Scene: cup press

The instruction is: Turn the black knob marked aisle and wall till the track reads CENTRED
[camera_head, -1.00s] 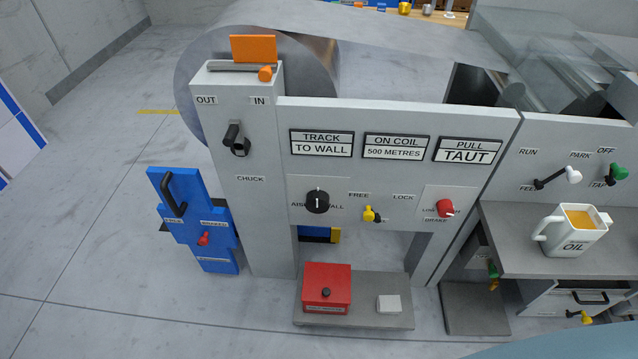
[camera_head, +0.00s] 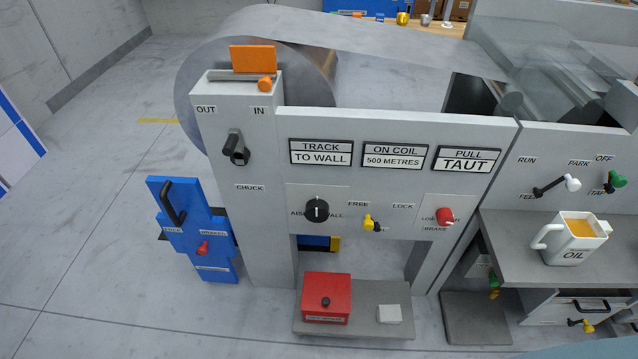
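The black knob (camera_head: 316,210) sits on the grey front panel, between the AISLE and WALL markings. Its white pointer line stands about upright. The track sign (camera_head: 320,152) above it reads TRACK TO WALL. Neither of my grippers shows in the head view.
To the right of the knob are a yellow lever (camera_head: 371,223) marked FREE and LOCK and a red brake knob (camera_head: 444,217). A red box (camera_head: 327,298) stands on the low shelf below. A white OIL jug (camera_head: 573,238) stands on the right counter. The space before the panel is clear.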

